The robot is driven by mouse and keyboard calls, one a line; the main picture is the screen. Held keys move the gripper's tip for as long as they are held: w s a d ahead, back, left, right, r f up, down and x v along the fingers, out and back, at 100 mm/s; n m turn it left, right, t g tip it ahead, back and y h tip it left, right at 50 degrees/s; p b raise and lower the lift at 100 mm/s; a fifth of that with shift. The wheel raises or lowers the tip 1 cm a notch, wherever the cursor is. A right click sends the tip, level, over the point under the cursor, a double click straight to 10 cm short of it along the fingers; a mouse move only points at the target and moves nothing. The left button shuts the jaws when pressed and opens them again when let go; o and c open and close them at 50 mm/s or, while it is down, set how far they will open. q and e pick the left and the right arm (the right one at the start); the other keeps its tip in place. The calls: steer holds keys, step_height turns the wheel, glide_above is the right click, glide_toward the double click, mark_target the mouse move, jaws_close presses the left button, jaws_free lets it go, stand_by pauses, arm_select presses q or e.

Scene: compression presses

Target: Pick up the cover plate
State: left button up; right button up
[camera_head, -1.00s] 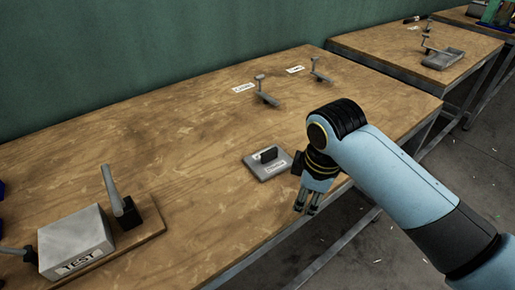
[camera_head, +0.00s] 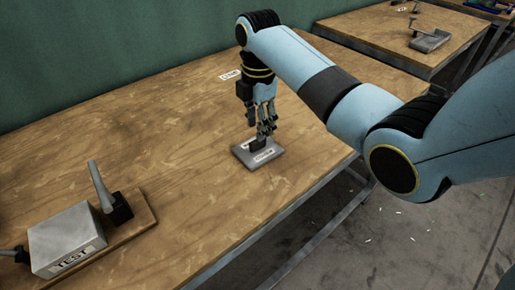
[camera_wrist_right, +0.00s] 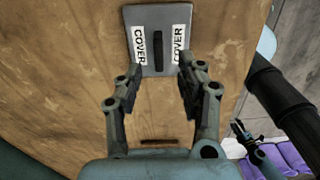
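The cover plate (camera_head: 270,157) is a flat grey plate with an upright black handle and white labels. It lies on the wooden table near its front edge. In the right wrist view the plate (camera_wrist_right: 171,14) shows two COVER labels, one on each side of the handle (camera_wrist_right: 158,45). My right gripper (camera_head: 264,134) points down just over the plate. In its wrist view my right gripper (camera_wrist_right: 159,68) is open, with the fingers apart on either side of the handle's near end; no grip shows. A small dark forked shape low right there may be my left gripper (camera_wrist_right: 242,130).
A grey block marked TEST (camera_head: 66,238) with a lever clamp (camera_head: 105,190) stands at the table's left front. A white label (camera_head: 230,76) lies behind my right gripper. Another table with a grey tray (camera_head: 430,40) is at the back right.

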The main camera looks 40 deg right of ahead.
mark_target(258, 146)
step_height(258, 146, down, 6)
steer(key=shift+w+f, duration=0.1)
steer(key=shift+c, duration=0.4)
jaws_close()
